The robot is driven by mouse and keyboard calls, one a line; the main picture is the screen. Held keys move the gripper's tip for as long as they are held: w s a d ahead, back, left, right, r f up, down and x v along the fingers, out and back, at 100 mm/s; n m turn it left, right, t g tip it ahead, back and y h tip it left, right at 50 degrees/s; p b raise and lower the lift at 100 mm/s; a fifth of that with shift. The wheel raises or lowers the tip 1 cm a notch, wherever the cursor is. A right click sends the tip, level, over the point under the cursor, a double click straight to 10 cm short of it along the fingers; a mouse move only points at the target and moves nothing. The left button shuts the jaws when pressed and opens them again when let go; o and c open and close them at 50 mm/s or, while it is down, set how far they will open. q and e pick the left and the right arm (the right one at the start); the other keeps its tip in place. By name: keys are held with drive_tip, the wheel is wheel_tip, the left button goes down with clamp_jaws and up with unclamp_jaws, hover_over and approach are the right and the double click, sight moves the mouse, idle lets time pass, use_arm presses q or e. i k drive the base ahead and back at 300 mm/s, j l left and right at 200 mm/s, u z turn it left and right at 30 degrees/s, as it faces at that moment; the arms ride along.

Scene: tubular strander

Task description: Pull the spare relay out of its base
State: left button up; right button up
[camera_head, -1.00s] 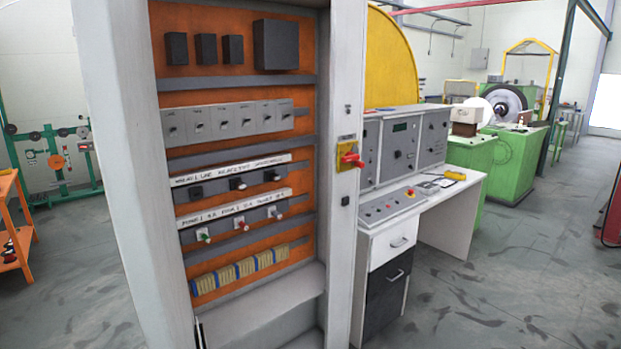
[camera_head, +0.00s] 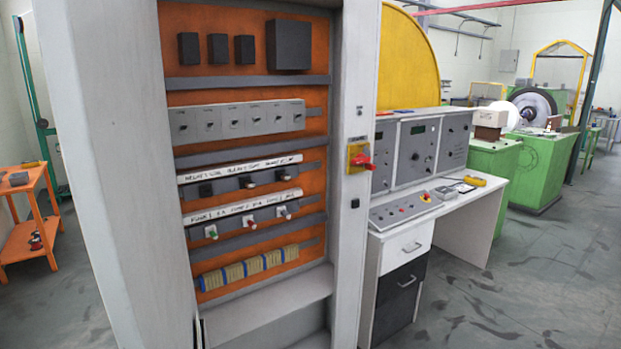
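An open grey cabinet (camera_head: 357,90) with an orange back panel (camera_head: 230,155) fills the middle of the head view. A row of small relays sits under the upper white label strip (camera_head: 240,167). It holds a left relay (camera_head: 206,190), a middle relay (camera_head: 247,182) and a right relay (camera_head: 283,175). All three appear seated on their grey rail. The lettering is too blurred to tell which is the spare. Neither of my grippers shows in the view.
Below are fuse-like parts with coloured tips (camera_head: 250,221) and a yellow-blue terminal row (camera_head: 246,269). A red-handled switch (camera_head: 360,158) sticks out of the right frame. A control desk (camera_head: 410,236) adjoins at right; an orange trolley (camera_head: 40,228) stands left. Floor is clear at right.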

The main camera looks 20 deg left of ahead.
sight(285, 177)
drive_tip(key=i+l, duration=0.6)
drive_tip(key=l, duration=0.15)
drive_tip(key=i+l, duration=0.65)
drive_tip(key=i+u, duration=0.9)
drive_tip(key=i+l+u, duration=0.2)
drive_tip(key=i+u, duration=0.25)
drive_tip(key=i+l+u, duration=0.25)
drive_tip(key=u, duration=0.2)
drive_tip(key=i+l+u, duration=0.2)
drive_tip(key=u, duration=0.15)
drive_tip(key=i+l+u, duration=0.35)
drive_tip(key=l+u, duration=0.15)
drive_tip(key=u, duration=0.2)
drive_tip(key=i+l, duration=0.05)
